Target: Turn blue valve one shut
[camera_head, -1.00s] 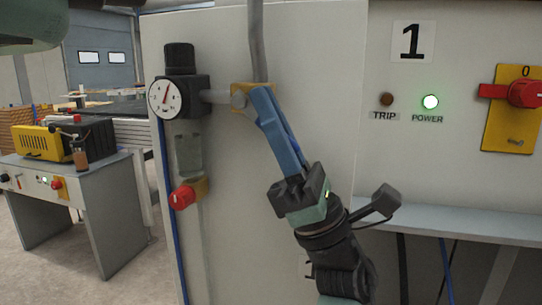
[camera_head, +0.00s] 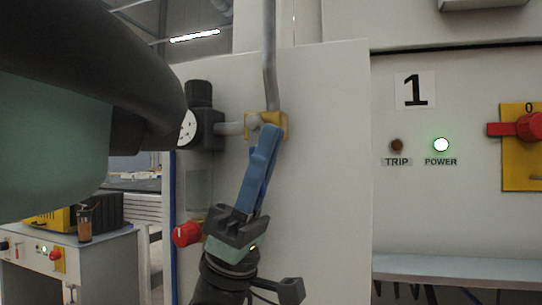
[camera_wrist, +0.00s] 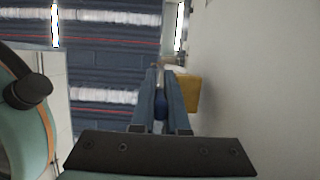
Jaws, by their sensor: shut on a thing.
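The valve has a yellow body (camera_head: 279,124) on the grey pipe of the white cabinet, beside the pressure gauge (camera_head: 188,128). Its dark blue handle (camera_wrist: 161,105) shows between my fingers in the wrist view. My gripper (camera_head: 267,134) has long blue-grey fingers reaching up to the valve from below, leaning slightly left at the base. In the wrist view my gripper (camera_wrist: 160,70) is shut on the handle, with the yellow body just right of the fingers. The fingers hide most of the handle in the head view, so its exact angle is hard to tell.
A red knob (camera_head: 187,233) sits close left of my wrist. A shelf edge (camera_head: 450,268) juts out at lower right. A red switch on a yellow plate (camera_head: 521,170) is far right. My arm covers the upper left. The cabinet face right of my gripper is clear.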

